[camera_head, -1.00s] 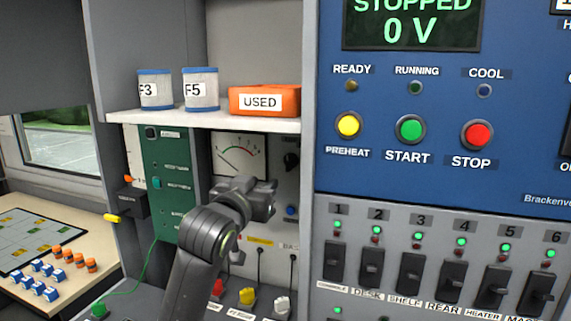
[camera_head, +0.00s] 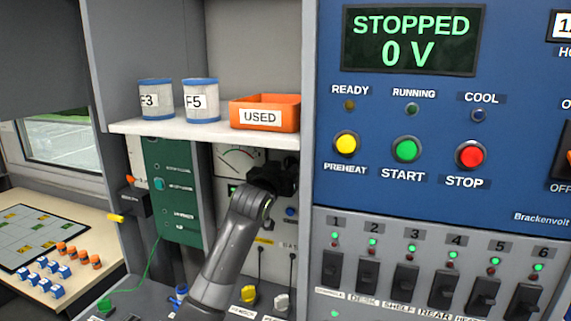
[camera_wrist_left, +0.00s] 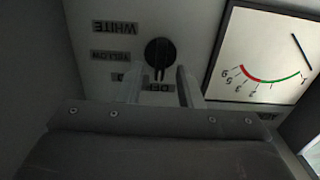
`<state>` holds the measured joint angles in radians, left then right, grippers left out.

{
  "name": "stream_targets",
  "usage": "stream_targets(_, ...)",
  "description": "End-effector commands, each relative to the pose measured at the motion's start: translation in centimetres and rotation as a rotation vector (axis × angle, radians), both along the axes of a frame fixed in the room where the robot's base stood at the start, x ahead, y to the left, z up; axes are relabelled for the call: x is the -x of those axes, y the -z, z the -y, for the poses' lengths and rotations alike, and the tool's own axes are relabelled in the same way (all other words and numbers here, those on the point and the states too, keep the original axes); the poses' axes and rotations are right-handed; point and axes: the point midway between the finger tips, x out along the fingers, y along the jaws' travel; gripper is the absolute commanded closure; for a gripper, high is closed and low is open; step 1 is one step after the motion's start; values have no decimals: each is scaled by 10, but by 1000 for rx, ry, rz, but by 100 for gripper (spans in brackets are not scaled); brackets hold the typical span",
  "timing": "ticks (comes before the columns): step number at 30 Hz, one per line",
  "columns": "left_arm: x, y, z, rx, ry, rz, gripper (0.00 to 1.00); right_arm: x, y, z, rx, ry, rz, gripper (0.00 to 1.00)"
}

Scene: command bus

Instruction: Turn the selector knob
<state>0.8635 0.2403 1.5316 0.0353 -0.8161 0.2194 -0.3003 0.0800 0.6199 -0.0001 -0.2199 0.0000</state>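The selector knob (camera_wrist_left: 158,52) is a round black knob on a pale panel in the left wrist view, which shows the panel upside down. Labels reading WHITE and YELLOW sit beside it, and another partly covered label is below it. My left gripper (camera_wrist_left: 160,78) is open, with its two fingers apart on either side of the knob's lower part. I cannot tell whether they touch it. In the head view my left gripper (camera_head: 284,176) is at the panel and hides the knob. My right gripper is not in view.
A dial meter (camera_head: 238,161) is beside the knob. The blue control panel (camera_head: 440,120) and a row of black switches stand to the right.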

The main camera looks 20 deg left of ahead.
Motion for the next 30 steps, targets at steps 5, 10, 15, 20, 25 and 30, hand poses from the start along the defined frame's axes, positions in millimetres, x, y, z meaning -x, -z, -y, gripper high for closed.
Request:
stream_targets(5,-13,-1,1,0,0,0,67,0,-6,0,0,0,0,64)
stream_targets(10,-17,0,1,0,0,0,67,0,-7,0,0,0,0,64)
stream_targets(15,-18,1,1,0,0,0,67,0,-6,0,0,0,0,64)
stream_targets(20,-18,1,1,0,0,0,78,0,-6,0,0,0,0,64)
stream_targets(25,-17,1,1,0,0,0,100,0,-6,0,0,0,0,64)
stream_targets(30,-17,1,1,-1,0,0,100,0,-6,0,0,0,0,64)
